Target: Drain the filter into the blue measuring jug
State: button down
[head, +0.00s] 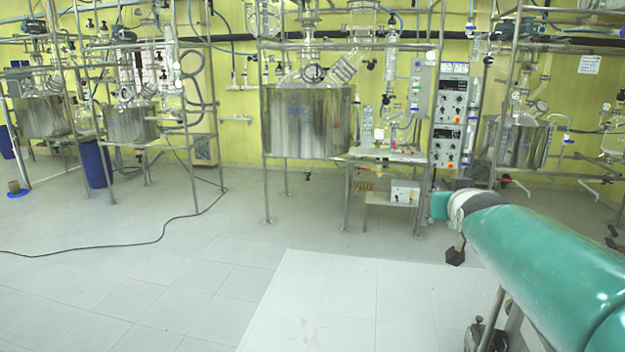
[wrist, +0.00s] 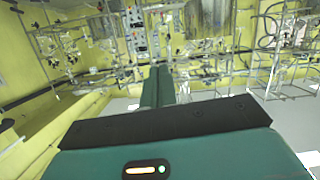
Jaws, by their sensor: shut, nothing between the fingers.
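My gripper (wrist: 157,82) shows in the wrist view as teal fingers lying together beyond the black edge of its hand. They are shut and nothing is between them. In the head view my teal arm reaches in from the right and hides part of what is behind it. I cannot pick out the filter with certainty. No blue measuring jug shows clearly. A tall blue container (head: 96,164) stands on the floor under a reactor at the left of the head view, far from my gripper; I cannot tell whether it is a jug.
The central steel-jacketed reactor (head: 308,122) stands on a metal frame by the yellow wall, beside stacked control boxes (head: 450,112). A metal stand (head: 491,322) is partly hidden below my arm. A black cable (head: 110,247) crosses the tiled floor. The middle floor is clear.

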jog(key=s+a+f+g+y, duration=0.1)
jog(key=s+a+f+g, duration=0.1)
jog(key=s, duration=0.5)
jog(key=s+a+f+g+y, duration=0.1)
jog(key=s+a+f+g, duration=0.1)
jog(key=s+a+f, duration=0.3)
notch_tip(320, 180, down, 2)
jog(key=shift+s+a+n, duration=0.25)
jog(key=shift+s+n, duration=0.05)
jog(key=shift+s, duration=0.55)
jog(key=c, duration=1.8)
grip_release()
jog(key=s+a+f+g, duration=0.1)
jog(key=s+f, duration=0.2)
jog(key=s, duration=0.2)
jog(key=s+a+f+g, duration=0.1)
jog(key=s+f+g, duration=0.1)
jog(key=s, duration=0.3)
jog(key=s+a+f+g+y, duration=0.1)
jog(key=s+a+f+g, duration=0.1)
jog(key=s+f, duration=0.3)
jog(key=shift+a+n, duration=0.1)
jog(key=shift+n, duration=0.3)
jog(key=shift+c, duration=0.2)
jog(key=o, duration=0.6)
jog(key=shift+s, duration=0.1)
jog(key=shift+c, duration=0.8)
